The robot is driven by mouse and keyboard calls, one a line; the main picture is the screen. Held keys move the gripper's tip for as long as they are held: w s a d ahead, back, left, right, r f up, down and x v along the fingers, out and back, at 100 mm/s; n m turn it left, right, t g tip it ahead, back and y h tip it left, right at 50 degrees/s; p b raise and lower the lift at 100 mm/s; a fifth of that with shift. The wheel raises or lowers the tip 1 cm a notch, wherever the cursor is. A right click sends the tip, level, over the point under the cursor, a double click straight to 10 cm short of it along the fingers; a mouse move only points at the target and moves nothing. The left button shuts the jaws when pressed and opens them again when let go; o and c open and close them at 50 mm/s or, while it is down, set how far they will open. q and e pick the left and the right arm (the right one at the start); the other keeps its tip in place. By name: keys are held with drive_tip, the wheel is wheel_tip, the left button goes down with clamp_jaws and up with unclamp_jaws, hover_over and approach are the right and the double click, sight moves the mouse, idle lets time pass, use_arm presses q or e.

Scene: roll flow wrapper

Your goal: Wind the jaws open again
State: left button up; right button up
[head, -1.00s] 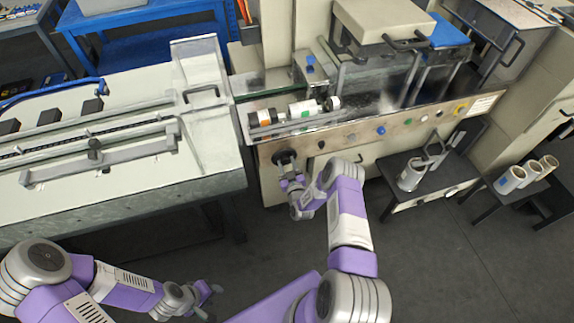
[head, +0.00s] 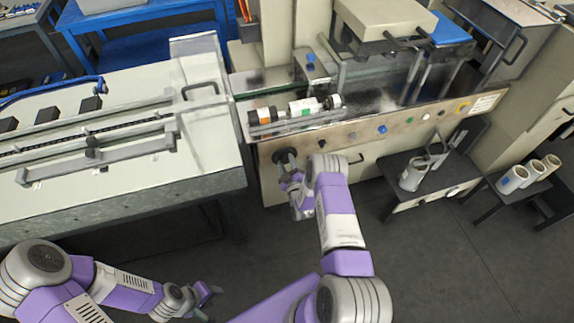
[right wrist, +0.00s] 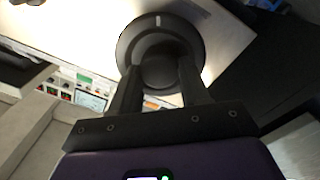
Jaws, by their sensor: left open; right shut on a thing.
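A round black knob (head: 284,156) sticks out of the steel front of the wrapper machine (head: 345,138), at its lower left. My right gripper (head: 290,176) is at this knob. In the right wrist view the knob (right wrist: 160,50) is a dark disc with a short white mark near its top, and the right gripper's fingers (right wrist: 160,82) are shut on its hub from both sides. The machine's jaws cannot be clearly made out. My left gripper (head: 207,294) is open and empty, low over the floor at the bottom, away from the machine.
A white roll with a green band (head: 304,108) and one with an orange band (head: 262,116) lie atop the machine's front. A long conveyor table (head: 120,150) stands left. The floor in front is clear.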

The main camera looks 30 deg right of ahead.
drive_tip(key=n+b, duration=0.1)
drive_tip(key=n, duration=0.3)
drive_tip(key=shift+f+n+b, duration=0.2)
drive_tip(key=shift+n+b, duration=0.15)
drive_tip(key=shift+n, duration=0.05)
drive_tip(key=n+b, duration=0.1)
drive_tip(key=n, duration=0.2)
drive_tip(key=shift+n+b, duration=0.35)
drive_tip(key=shift+n, duration=0.05)
drive_tip(key=n+b, duration=0.2)
drive_tip(key=n, duration=0.2)
drive_tip(key=shift+f+n+y, duration=0.1)
drive_tip(key=shift+n+y, duration=0.2)
drive_tip(key=n+b, duration=0.2)
drive_tip(key=n, duration=0.1)
drive_tip(key=shift+n, duration=0.4)
drive_tip(key=n+b, duration=0.2)
drive_tip(key=n, duration=0.1)
drive_tip(key=shift+n, duration=0.4)
drive_tip(key=n+b, duration=0.2)
drive_tip(key=n, duration=0.1)
drive_tip(key=shift+d+f+n, duration=0.1)
drive_tip(key=shift+n, duration=0.2)
drive_tip(key=n+b, duration=0.2)
drive_tip(key=n, duration=0.1)
drive_tip(key=shift+n+b, duration=0.3)
drive_tip(key=shift+d+n+b, duration=0.1)
drive_tip(key=shift+n+b, duration=0.7)
drive_tip(key=shift+n, duration=0.6)
drive_tip(key=shift+r, duration=0.2)
